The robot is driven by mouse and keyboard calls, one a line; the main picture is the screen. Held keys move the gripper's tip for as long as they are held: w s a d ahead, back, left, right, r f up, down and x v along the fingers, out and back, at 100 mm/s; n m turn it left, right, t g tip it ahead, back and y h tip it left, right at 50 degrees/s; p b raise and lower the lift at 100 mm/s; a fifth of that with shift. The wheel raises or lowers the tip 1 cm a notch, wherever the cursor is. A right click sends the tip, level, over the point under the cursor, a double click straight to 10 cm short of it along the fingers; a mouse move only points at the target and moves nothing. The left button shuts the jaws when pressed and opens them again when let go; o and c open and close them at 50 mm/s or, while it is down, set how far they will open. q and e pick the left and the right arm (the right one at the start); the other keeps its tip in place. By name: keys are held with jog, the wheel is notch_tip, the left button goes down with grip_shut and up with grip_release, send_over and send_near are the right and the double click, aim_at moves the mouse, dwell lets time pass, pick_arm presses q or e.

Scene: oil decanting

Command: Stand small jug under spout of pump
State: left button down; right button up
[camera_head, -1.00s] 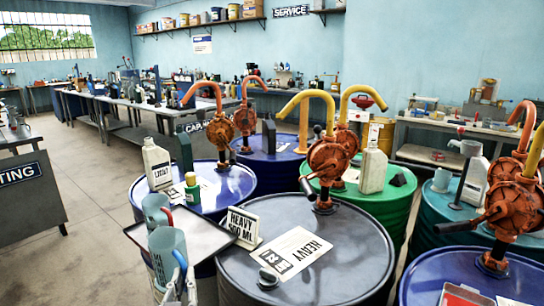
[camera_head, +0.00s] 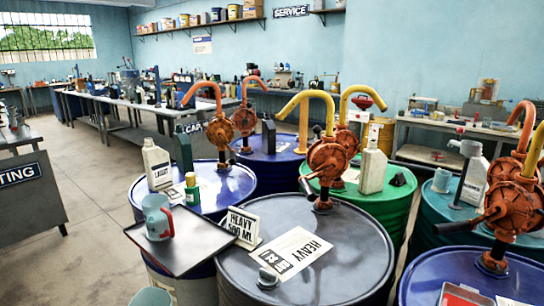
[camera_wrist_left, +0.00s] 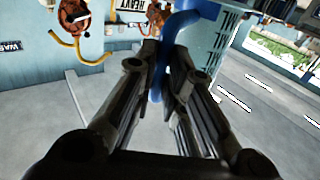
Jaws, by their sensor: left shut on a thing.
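A pale blue-grey jug with a blue handle (camera_wrist_left: 183,22) is in my left gripper (camera_wrist_left: 158,92). The fingers are shut on the handle, and the graduated jug body (camera_wrist_left: 212,45) shows beyond them. In the head view only the rim of this jug (camera_head: 150,297) shows at the bottom edge; the gripper is out of that picture. A similar jug with a red handle (camera_head: 156,217) stands upright on the dark tray (camera_head: 190,259). The nearest middle pump (camera_head: 327,160) is orange with a yellow spout (camera_head: 300,98). It stands on a dark drum (camera_head: 360,245). My right gripper is not in view.
A "HEAVY 500 ML" sign (camera_head: 242,222), a "HEAVY" label sheet (camera_head: 294,254) and a cap (camera_head: 267,277) occupy the dark drum. Other drums with pumps stand behind and right. A white bottle (camera_head: 157,167) stands on the blue drum. The floor at left is clear.

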pick_arm(q)
jog(key=shift+s+f, duration=0.15)
jog(key=shift+s, duration=0.5)
jog(key=shift+s+f, duration=0.15)
jog(key=shift+s, duration=0.45)
